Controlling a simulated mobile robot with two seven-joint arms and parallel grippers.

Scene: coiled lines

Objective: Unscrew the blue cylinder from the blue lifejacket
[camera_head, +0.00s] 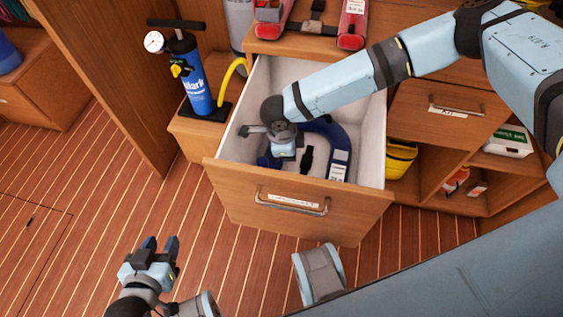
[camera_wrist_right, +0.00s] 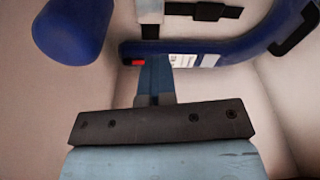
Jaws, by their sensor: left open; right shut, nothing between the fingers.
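The blue lifejacket (camera_head: 340,150) lies in the open drawer, a dark blue horseshoe with a white label and black strap. It also shows across the top right of the right wrist view (camera_wrist_right: 240,48). My right gripper (camera_wrist_right: 155,62) reaches into the drawer over the lifejacket's left side. It is shut and empty, its tips appearing close to the lifejacket's edge; contact cannot be told. A rounded dark blue piece (camera_wrist_right: 73,28) is at top left of the wrist view; whether it is the cylinder is unclear. My left gripper (camera_head: 159,245) is open and empty above the floor, outside the drawer.
The wooden drawer (camera_head: 240,207) has pale inner walls close around my right gripper. A blue pump (camera_head: 195,85) with a gauge and yellow hose stands left of it. Red gear (camera_head: 352,25) lies on top behind. Shelves are at right. The floor at left is clear.

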